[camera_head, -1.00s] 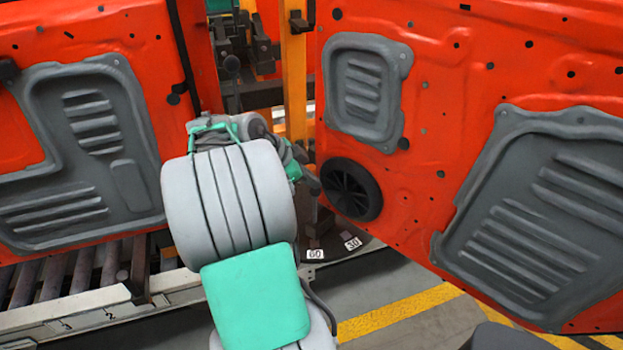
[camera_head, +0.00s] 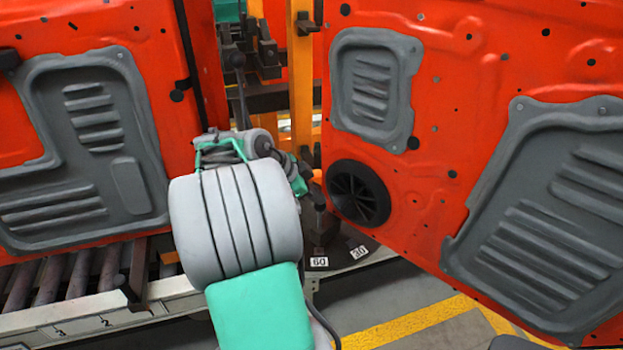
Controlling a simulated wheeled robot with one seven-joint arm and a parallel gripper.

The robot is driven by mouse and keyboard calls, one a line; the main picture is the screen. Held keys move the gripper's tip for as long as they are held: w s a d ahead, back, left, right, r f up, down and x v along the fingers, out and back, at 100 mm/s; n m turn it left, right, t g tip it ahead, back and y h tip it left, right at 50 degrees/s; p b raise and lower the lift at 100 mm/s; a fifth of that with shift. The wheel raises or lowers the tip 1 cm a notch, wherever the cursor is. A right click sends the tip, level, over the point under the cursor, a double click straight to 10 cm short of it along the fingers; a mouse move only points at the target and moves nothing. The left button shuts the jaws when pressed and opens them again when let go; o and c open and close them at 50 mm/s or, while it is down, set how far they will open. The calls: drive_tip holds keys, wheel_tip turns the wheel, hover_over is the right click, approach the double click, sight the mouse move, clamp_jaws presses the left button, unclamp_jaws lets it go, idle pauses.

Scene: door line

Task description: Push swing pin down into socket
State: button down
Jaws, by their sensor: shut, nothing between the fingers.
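My gripper (camera_head: 316,192) is at the end of my arm, in the gap between two red door panels. It is small and dark here, beside the black round speaker on the right door. It is shut, with nothing seen between its fingers. A dark upright piece (camera_head: 320,222), possibly the swing pin, stands just below it on a dark curved plate (camera_head: 343,262) marked 60 and 30. I cannot tell whether the gripper touches this piece. The socket cannot be made out.
The left red door (camera_head: 150,75) and right red door (camera_head: 450,130) flank my arm closely. A yellow-orange post (camera_head: 302,85) and a black-knobbed lever (camera_head: 238,90) stand behind. A roller conveyor (camera_head: 75,285) runs at lower left. Open floor with yellow lines lies at lower right.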

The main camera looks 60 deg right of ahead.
drive_tip(key=r, duration=0.1)
drive_tip(key=r+p, duration=0.2)
drive_tip(key=shift+s+r, duration=0.15)
drive_tip(key=shift+s, duration=0.1)
drive_tip(key=v, duration=1)
drive_tip(key=w+a+f+n+t, duration=0.1)
drive_tip(key=w+a+n+t, duration=0.3)
drive_tip(key=w+a+n, duration=0.45)
drive_tip(key=a+f+n+t+y, duration=0.2)
drive_tip(key=a+n, duration=0.7)
drive_tip(key=a, duration=0.6)
drive_tip(key=a+f+n+t+y, duration=0.2)
drive_tip(key=a+f+n+y, duration=0.2)
drive_tip(key=a+n, duration=0.6)
drive_tip(key=a+f, duration=0.1)
drive_tip(key=a, duration=0.4)
drive_tip(key=shift+w+f, duration=0.35)
drive_tip(key=shift+f, duration=0.05)
drive_tip(key=shift+n, duration=0.25)
